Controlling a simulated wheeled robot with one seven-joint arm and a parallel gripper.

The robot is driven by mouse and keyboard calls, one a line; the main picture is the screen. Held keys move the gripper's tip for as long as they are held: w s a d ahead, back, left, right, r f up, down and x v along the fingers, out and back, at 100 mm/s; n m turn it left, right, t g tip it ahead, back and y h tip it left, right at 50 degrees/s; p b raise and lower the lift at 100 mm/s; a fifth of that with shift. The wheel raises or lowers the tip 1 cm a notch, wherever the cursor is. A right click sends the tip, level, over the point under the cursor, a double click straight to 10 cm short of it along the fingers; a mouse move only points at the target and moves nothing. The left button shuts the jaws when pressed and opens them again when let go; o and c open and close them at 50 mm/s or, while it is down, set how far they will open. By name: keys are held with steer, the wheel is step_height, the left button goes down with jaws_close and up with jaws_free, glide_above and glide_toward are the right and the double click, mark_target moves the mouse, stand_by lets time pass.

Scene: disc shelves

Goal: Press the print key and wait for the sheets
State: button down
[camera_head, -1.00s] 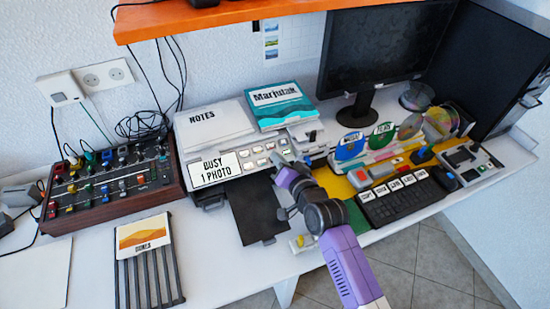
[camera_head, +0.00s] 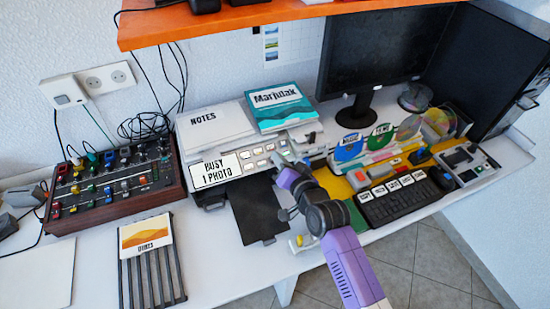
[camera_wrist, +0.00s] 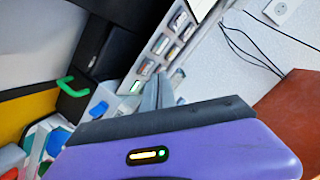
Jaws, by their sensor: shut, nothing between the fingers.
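The printer (camera_head: 208,197) stands mid-desk with white lids. Its display (camera_head: 215,170) reads "BUSY 1 PHOTO". The panel of light keys (camera_head: 265,157) is right of the display, and it also shows in the wrist view (camera_wrist: 168,45). The dark output tray (camera_head: 257,212) sticks out in front, and no sheet shows on its visible part. My gripper (camera_head: 284,163) is shut and empty at the right end of the key panel. In the wrist view its fingers (camera_wrist: 163,90) point at the panel's near end. I cannot tell whether they touch a key. The key labels are too small to read.
A mixer (camera_head: 112,182) and a slatted rack (camera_head: 150,265) stand left. A teal book (camera_head: 280,106) lies on the printer. Right are disc holders (camera_head: 350,147), a keyboard (camera_head: 400,197) and a monitor (camera_head: 385,50). An orange shelf (camera_head: 220,22) hangs above.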

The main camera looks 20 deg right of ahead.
steer(key=shift+r, duration=0.15)
steer(key=shift+s+r+p, duration=0.4)
steer(key=shift+r+p, duration=0.3)
steer(key=shift+p, duration=0.1)
steer(key=shift+s+r+p, duration=0.4)
steer(key=shift+r+p, duration=0.25)
steer(key=shift+p, duration=0.15)
steer(key=shift+s+r+p, duration=0.4)
steer(key=shift+r+p, duration=0.3)
steer(key=shift+p, duration=0.1)
steer(key=s+d+r+n+t, duration=0.1)
steer(key=s+r+n+t, duration=0.1)
steer(key=s+r+n, duration=0.3)
steer(key=s+r+n+g, duration=0.1)
steer(key=s+r, duration=0.1)
steer(key=s, duration=1.6)
steer(key=s+a+r+n+g+h+b, duration=0.1)
steer(key=s+r, duration=0.1)
steer(key=s, duration=1.6)
steer(key=shift+s+r+n, duration=0.3)
steer(key=shift+s+r, duration=0.05)
steer(key=shift+r, duration=0.05)
